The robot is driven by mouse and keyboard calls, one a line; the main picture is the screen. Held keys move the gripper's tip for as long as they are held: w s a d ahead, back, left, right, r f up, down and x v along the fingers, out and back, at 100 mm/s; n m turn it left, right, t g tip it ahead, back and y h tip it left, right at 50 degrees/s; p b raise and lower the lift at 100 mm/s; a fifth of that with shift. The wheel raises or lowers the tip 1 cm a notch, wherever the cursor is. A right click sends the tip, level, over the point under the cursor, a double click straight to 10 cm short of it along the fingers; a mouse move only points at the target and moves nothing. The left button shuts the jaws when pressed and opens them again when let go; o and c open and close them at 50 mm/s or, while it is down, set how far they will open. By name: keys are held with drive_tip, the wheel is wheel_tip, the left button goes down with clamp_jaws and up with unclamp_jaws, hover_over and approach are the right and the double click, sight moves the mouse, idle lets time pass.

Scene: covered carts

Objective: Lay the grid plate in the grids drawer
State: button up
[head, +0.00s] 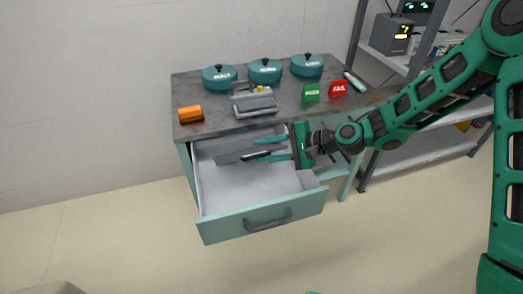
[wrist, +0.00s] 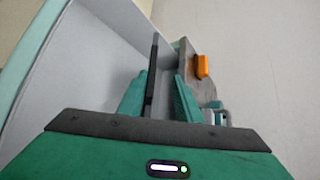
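The drawer (head: 262,218) under the cart top is pulled out, with a pale, otherwise empty floor. A thin flat grey plate (head: 229,157), which I take for the grid plate, lies over the back part of the drawer; I cannot tell whether it touches the floor. My gripper (head: 262,150) reaches in from the right, its green fingers above and below the plate's dark edge. In the wrist view the plate is seen edge-on (wrist: 154,80) between the fingers, close to the left finger, with a gap to the right finger. I cannot read a label on the drawer.
On the cart top (head: 215,122) stand teal lidded pots (head: 265,71), a grey device (head: 254,102), an orange block (head: 191,114), a green block (head: 310,93) and a red block (head: 338,88). A metal shelf (head: 405,155) stands right. Floor in front is clear.

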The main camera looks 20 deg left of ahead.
drive_tip(key=v, duration=0.9)
idle(0.4)
drive_tip(key=s+d+r+n+h, duration=0.1)
drive_tip(key=s+d+h, duration=0.15)
drive_tip(key=d, duration=0.85)
drive_tip(key=s+d+r+n+t+h, duration=0.15)
drive_tip(key=d+h, duration=0.25)
drive_tip(key=d, duration=0.7)
drive_tip(key=s+d+h, duration=0.2)
drive_tip(key=d+h, duration=0.2)
drive_tip(key=d, duration=0.7)
drive_tip(key=s+d+r+m+g+h, duration=0.1)
drive_tip(key=s+d+r, duration=0.2)
drive_tip(key=s+d, duration=0.4)
drive_tip(key=s+d+r+m+g+h, duration=0.1)
drive_tip(key=s+d+r, duration=0.2)
drive_tip(key=s+d, duration=0.4)
drive_tip(key=s, duration=0.6)
drive_tip(key=shift+s+d+r, duration=0.25)
drive_tip(key=shift+s, duration=0.1)
